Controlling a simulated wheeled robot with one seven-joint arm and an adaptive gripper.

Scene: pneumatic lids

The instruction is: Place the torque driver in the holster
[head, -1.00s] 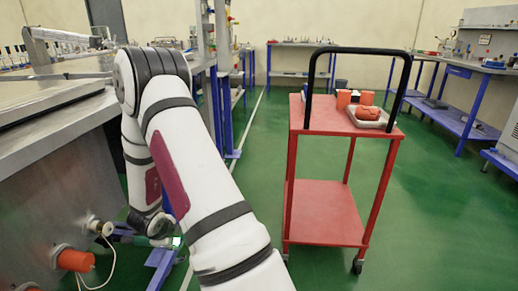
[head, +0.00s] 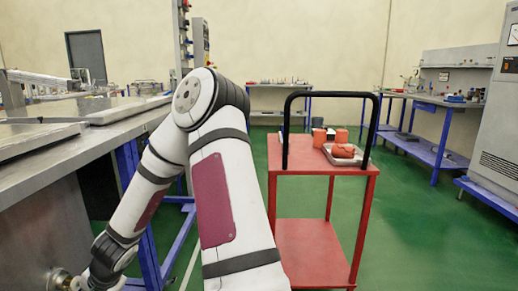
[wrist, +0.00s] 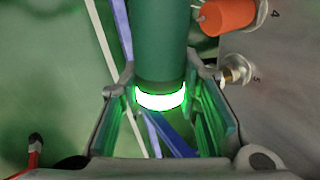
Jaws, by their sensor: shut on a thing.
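My gripper (wrist: 160,100) shows in the wrist view, with a finger on each side of a green cylinder, the torque driver (wrist: 160,45). It is shut on the driver near a brightly glowing white-green ring. The driver extends from between the fingers to the top edge of that view, where its far end is cut off. In the head view my arm bends down to the lower left; its end is at the frame edge and the driver cannot be made out there. I cannot identify the holster in either view.
An orange plug (wrist: 228,15) and a brass fitting (wrist: 235,70) sit on a grey panel close right of the driver. A red cart (head: 315,240) with a black handle carries orange items and a tray (head: 345,157). Green floor is open right of the cart.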

